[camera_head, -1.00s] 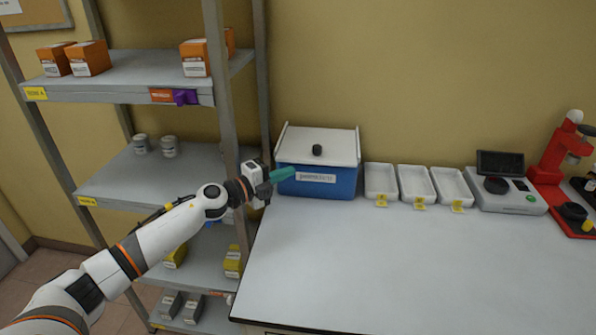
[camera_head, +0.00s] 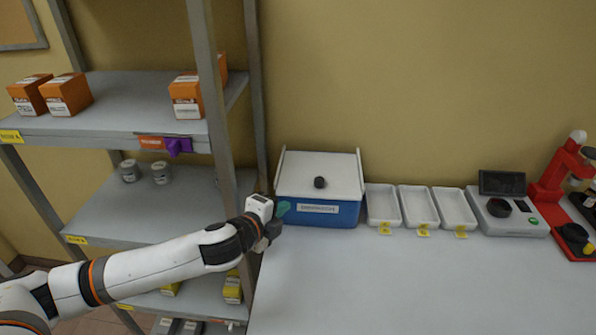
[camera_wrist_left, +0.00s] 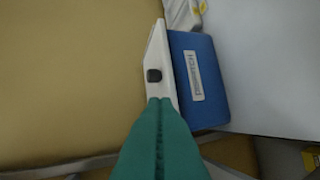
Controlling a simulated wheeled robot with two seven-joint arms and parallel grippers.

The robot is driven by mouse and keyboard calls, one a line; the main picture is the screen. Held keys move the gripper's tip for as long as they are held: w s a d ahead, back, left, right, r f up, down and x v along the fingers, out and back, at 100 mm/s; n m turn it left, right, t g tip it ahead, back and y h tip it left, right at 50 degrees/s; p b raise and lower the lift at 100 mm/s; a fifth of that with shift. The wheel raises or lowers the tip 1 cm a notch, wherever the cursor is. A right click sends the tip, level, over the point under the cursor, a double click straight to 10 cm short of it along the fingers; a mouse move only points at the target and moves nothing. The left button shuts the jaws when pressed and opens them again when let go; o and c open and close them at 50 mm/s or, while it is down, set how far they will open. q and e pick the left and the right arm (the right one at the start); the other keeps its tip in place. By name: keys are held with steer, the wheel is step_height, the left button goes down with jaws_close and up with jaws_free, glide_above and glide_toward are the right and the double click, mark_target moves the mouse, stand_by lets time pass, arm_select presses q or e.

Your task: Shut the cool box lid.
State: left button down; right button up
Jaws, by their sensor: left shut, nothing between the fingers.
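The cool box (camera_head: 335,220) is blue with a label on its front, at the back left of the bench. Its white lid (camera_head: 335,173), with a black knob, lies over the top and looks down; I cannot tell whether it is fully seated. In the left wrist view the box (camera_wrist_left: 205,105) and lid (camera_wrist_left: 155,50) show sideways. My left gripper (camera_head: 283,209) is shut and empty at the box's front left corner. Its green fingertips (camera_wrist_left: 162,101) overlap the lid's edge in the wrist view; contact is unclear. My right gripper is out of view.
Several white trays (camera_head: 419,207) stand right of the box, then a grey instrument (camera_head: 507,212) and a red device (camera_head: 560,180). A metal shelf (camera_head: 150,110) with orange boxes stands left, close to my arm. The bench front (camera_head: 400,290) is clear.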

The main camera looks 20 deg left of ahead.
arm_select(q)
steer(key=p, duration=0.4)
glide_toward(310, 187)
steer(key=w+d, duration=0.1)
steer(key=w, duration=0.2)
steer(key=w+d, duration=0.1)
steer(key=shift+w+d+f, duration=0.2)
steer(key=shift+d, duration=0.15)
steer(key=shift+w+d+f, duration=0.1)
steer(key=shift+w, duration=0.55)
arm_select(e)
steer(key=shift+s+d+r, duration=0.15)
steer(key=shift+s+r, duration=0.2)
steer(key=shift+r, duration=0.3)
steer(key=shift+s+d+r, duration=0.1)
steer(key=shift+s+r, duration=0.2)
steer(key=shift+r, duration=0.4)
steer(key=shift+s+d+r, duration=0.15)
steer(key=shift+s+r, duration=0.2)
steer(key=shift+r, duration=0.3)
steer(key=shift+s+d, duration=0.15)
